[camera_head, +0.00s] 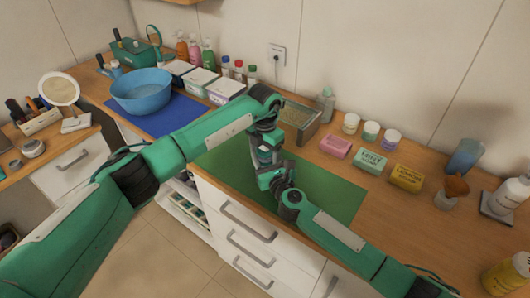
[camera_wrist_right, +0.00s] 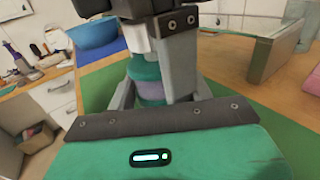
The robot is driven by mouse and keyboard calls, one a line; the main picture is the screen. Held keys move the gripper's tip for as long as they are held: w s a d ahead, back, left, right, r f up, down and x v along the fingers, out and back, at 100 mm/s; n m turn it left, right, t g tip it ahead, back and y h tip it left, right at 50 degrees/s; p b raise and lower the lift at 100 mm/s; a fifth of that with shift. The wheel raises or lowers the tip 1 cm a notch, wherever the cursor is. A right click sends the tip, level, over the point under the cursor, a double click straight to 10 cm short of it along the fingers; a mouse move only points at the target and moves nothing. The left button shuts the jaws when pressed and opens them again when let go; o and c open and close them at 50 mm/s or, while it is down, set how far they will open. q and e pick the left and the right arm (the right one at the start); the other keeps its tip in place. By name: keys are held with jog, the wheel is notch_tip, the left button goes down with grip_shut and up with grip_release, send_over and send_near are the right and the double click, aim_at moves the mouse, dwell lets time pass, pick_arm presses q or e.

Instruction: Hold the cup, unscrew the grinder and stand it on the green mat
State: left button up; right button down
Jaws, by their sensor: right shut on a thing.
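A small upright piece with a teal band and a lavender part, which looks like the cup (camera_wrist_right: 150,92), shows in the right wrist view between my right fingers. My right gripper (camera_head: 272,178) is shut on it from the side, above the green mat (camera_head: 335,192). My left gripper (camera_head: 264,150) points down from above at the same spot. Its dark fingers and a pale piece show at the top of the right wrist view, directly above the cup. The grinder is mostly hidden by the grippers, and I cannot tell whether the left fingers are closed on it.
A metal-framed tray (camera_head: 299,117) stands behind the mat. A pink box (camera_head: 336,146), a mint box (camera_head: 370,161) and a yellow box (camera_head: 406,178) stand to the right. A blue bowl (camera_head: 142,92) stands on the left. The mat's right part is clear.

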pick_arm(q)
jog(key=shift+d+r, duration=0.1)
notch_tip(320, 180, up, 4)
jog(key=shift+f, duration=0.1)
jog(key=shift+r, duration=0.3)
jog(key=shift+c, duration=0.5)
pick_arm(e)
jog(key=shift+s, duration=0.1)
pick_arm(q)
notch_tip(320, 180, up, 3)
jog(key=m, duration=0.3)
jog(key=shift+f, duration=3.85)
jog(key=c, duration=1)
jog(key=shift+o, duration=0.2)
jog(key=shift+n, duration=1.5)
